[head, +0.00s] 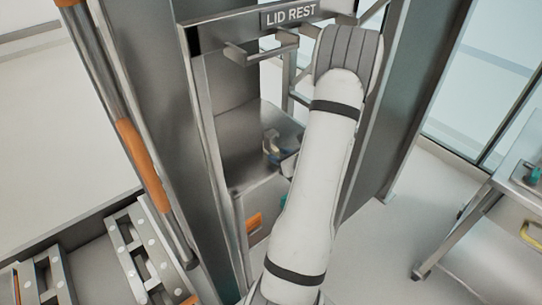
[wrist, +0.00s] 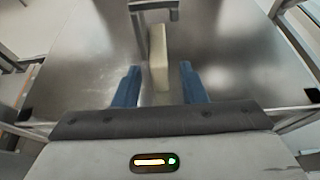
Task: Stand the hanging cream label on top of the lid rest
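The cream label (wrist: 158,58) is a narrow upright block below a grey metal hook (wrist: 153,8) in the wrist view. My gripper (wrist: 160,70) is open. Its two blue fingers stand apart on either side of the label's lower end, with a gap on both sides. In the head view a small cream piece on a hook (head: 270,142) appears to be the label, and my forearm hides most of the gripper. The lid rest, with its sign (head: 290,13) and metal bracket arms (head: 245,52), is higher up on the frame, partly behind my arm.
A steel panel lies behind the label in the wrist view. Tall metal posts (head: 145,100) flank the bay. A rack with slotted plates (head: 130,250) is at lower left, and a steel table (head: 500,210) is at right. Bare floor (head: 390,255) lies between.

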